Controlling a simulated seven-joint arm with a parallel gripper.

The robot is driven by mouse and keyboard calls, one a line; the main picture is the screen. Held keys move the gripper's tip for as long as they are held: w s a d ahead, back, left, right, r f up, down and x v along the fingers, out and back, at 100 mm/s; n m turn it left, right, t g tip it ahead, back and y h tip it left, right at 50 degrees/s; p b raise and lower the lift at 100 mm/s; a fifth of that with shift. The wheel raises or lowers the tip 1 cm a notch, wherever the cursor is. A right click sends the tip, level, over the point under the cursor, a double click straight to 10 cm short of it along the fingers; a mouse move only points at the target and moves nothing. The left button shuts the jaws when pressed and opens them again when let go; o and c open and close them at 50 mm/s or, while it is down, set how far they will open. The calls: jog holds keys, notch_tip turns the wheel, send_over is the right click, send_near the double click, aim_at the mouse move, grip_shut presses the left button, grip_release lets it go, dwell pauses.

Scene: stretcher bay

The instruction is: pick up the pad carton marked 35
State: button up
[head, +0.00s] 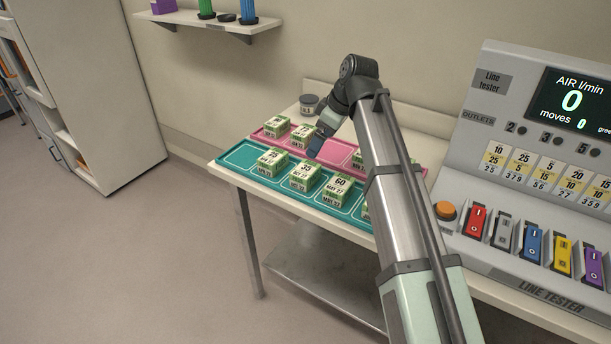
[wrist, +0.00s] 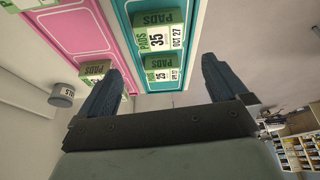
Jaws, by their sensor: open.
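The pad carton marked 35 (head: 305,176) is a small green and white box on the teal tray (head: 236,157), between the cartons marked 25 (head: 272,161) and 60 (head: 341,189). In the wrist view the 35 carton (wrist: 157,37) shows upper centre, dated OCT 27, with the 25 carton (wrist: 161,74) below it in the picture. My gripper (head: 312,152) is open and empty, near the 35 carton in the head view. In the wrist view its two dark blue fingers (wrist: 162,72) stand apart, clear of the 35 carton.
A pink tray (head: 325,150) with several similar cartons lies behind the teal one. A grey-lidded jar (head: 309,104) stands at the back of the table. The line tester (head: 540,170) stands to the right. My arm hides part of both trays.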

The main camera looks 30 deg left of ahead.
aim_at(306, 169)
jog(key=shift+m, duration=0.5)
jog(key=shift+x, duration=6.9)
jog(key=c, duration=0.8)
jog(key=shift+r, duration=0.15)
